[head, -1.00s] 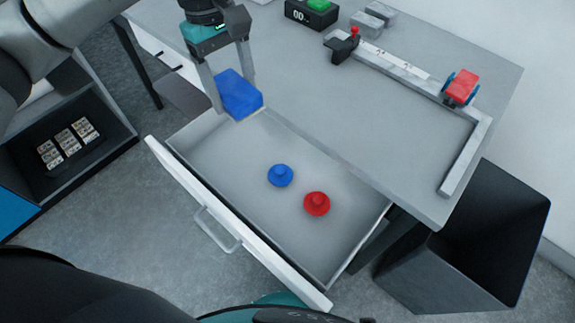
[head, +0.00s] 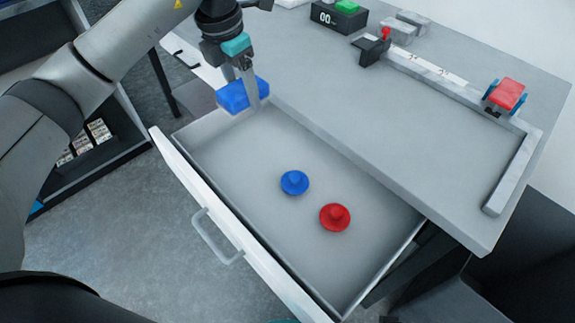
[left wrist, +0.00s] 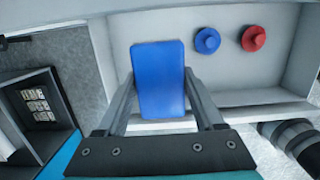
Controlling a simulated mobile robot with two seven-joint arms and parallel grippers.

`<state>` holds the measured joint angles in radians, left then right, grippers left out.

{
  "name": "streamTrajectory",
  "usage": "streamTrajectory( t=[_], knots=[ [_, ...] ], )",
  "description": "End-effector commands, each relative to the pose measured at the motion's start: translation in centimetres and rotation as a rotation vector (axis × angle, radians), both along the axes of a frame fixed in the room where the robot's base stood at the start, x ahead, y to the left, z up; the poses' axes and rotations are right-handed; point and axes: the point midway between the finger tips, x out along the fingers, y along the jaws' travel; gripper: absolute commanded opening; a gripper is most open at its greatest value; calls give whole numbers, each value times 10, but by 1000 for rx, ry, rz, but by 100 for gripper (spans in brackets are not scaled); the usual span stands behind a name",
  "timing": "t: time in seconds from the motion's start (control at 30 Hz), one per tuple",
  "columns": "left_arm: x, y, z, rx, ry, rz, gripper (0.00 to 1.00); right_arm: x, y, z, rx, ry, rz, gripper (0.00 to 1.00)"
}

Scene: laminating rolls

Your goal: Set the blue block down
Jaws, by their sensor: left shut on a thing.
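The blue block (head: 241,95) is held by my left gripper (head: 254,92) near the back left corner of the open drawer. In the left wrist view the blue block (left wrist: 158,80) sits between the two fingers of my left gripper (left wrist: 160,88), over the drawer's edge. Whether the block touches any surface I cannot tell. My right gripper is not in view.
The open drawer (head: 240,165) holds a blue knobbed piece (head: 294,182) and a red one (head: 335,217), with bare floor around them. The desk top (head: 390,130) carries a rail with a red-topped clamp (head: 506,95) and a black counter box (head: 338,17).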

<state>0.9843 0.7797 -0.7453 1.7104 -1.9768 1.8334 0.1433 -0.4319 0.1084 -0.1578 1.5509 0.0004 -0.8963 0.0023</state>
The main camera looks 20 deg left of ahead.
Motion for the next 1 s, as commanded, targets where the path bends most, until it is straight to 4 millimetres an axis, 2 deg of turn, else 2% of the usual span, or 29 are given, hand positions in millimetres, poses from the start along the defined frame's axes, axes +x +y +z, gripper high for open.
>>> streamTrajectory(
  t=[0.37,0.7,0.83,1.0],
  knots=[
    [-1,-1,-73,-1,3,-3,11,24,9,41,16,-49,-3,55],
    [-1,-1,-135,-1,3,-3,11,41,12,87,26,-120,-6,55],
    [0,-1,-149,-1,1,-4,11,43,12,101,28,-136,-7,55],
    [0,0,-157,-1,1,-4,11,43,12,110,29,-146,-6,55]
  ],
)
